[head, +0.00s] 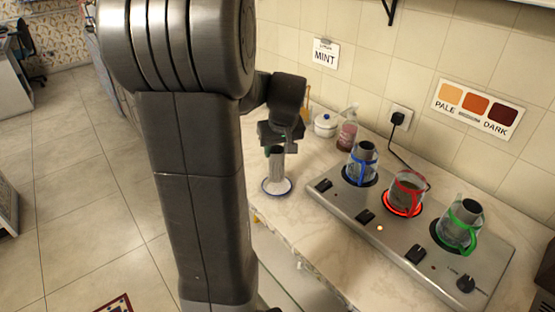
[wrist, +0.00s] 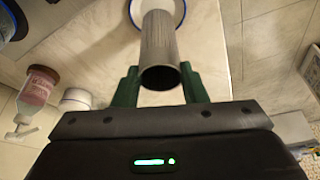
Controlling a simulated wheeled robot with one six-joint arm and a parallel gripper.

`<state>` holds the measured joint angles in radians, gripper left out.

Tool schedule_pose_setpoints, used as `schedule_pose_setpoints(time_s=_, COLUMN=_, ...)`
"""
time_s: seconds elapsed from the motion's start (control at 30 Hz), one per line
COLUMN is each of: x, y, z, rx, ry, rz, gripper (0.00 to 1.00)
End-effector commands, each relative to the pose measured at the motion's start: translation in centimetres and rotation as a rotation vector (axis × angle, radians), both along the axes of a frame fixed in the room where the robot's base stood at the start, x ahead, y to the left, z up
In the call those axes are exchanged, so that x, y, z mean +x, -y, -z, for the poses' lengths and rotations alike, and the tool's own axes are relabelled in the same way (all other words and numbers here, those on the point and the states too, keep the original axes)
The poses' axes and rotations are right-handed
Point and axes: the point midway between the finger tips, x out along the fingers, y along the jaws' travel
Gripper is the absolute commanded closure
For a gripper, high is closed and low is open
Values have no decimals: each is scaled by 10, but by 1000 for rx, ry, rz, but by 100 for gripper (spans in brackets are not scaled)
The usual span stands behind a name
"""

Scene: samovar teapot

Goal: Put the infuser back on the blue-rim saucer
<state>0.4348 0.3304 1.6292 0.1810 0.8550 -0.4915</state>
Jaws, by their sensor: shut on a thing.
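The infuser (head: 277,168) is a grey mesh cylinder, held upright in my gripper (head: 276,149). In the wrist view the green fingers of my gripper (wrist: 159,78) are shut on either side of the infuser (wrist: 159,45). The white blue-rim saucer (head: 268,190) lies on the counter directly below it. In the wrist view the saucer (wrist: 180,12) shows behind the infuser's far end. The infuser's lower end is over the saucer's middle; I cannot tell whether it touches.
A steel hot plate (head: 385,235) to the right carries a blue-handled jug (head: 359,172), a red-handled jug (head: 404,194) on a glowing ring, and a green-handled jug (head: 455,232). A pink bottle (head: 347,135) and white lidded pot (head: 325,126) stand behind. The counter's left edge is near the saucer.

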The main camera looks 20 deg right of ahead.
Motion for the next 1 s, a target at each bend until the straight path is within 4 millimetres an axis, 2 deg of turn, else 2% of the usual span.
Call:
schedule_pose_setpoints(time_s=0.1, x=-1, y=0, z=19, rx=1, ry=-4, rz=1, gripper=100)
schedule_pose_setpoints(time_s=0.23, x=0, y=0, z=32, rx=1, ry=-2, rz=0, gripper=100)
schedule_pose_setpoints(time_s=0.63, x=0, y=0, z=39, rx=0, ry=0, rz=0, gripper=100)
schedule_pose_setpoints(time_s=0.67, x=0, y=0, z=37, rx=0, ry=0, rz=0, gripper=55)
schedule_pose_setpoints(time_s=0.73, x=0, y=0, z=37, rx=0, ry=0, rz=0, gripper=42)
schedule_pose_setpoints(time_s=1.0, x=0, y=0, z=36, rx=0, ry=0, rz=0, gripper=40)
